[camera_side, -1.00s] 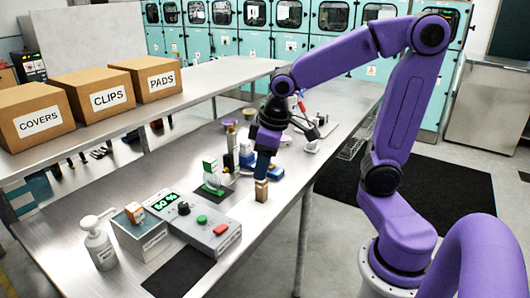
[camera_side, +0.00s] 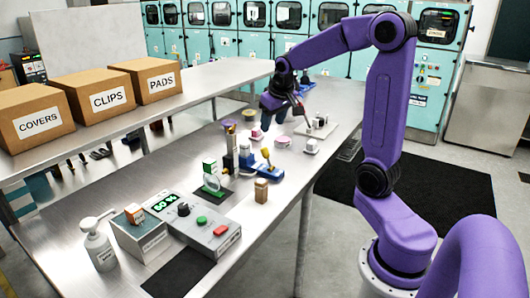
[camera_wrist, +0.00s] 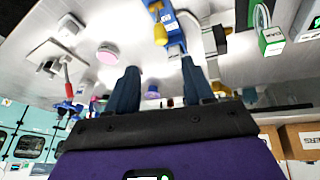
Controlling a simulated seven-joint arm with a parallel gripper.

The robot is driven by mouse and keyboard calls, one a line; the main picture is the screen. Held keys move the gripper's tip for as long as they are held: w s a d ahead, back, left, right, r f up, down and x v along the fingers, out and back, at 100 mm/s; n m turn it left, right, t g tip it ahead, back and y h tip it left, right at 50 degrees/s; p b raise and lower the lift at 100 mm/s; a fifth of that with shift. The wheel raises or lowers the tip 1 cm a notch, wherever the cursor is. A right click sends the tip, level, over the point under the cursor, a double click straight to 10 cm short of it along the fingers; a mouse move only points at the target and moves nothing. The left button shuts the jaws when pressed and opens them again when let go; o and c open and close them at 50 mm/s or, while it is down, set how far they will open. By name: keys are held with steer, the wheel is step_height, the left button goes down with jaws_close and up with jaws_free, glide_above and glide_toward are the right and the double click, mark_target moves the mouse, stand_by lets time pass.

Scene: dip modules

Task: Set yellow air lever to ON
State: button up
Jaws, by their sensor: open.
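The yellow lever (camera_side: 266,154) sits on a small blue valve body (camera_side: 257,167) near the middle of the bench, and stands up at a tilt. In the wrist view the yellow lever (camera_wrist: 160,34) shows at top centre beside the blue valve body (camera_wrist: 174,36). Its ON marking is too small to read. My gripper (camera_side: 265,121) is above the bench, behind the lever in the side view.
A plate with a red lever (camera_side: 306,116) stands behind to the right, with a pink round piece (camera_side: 284,141) near it. A small brown block (camera_side: 261,191) stands in front of the valve. A green-and-white item (camera_side: 210,176) and a control box (camera_side: 200,222) are nearer the front.

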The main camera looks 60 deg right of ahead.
mark_target(266, 148)
steer(key=x, duration=1.4)
steer(key=shift+w+f, duration=0.1)
steer(key=shift+f, duration=0.3)
steer(key=shift+d, duration=0.1)
jaws_close()
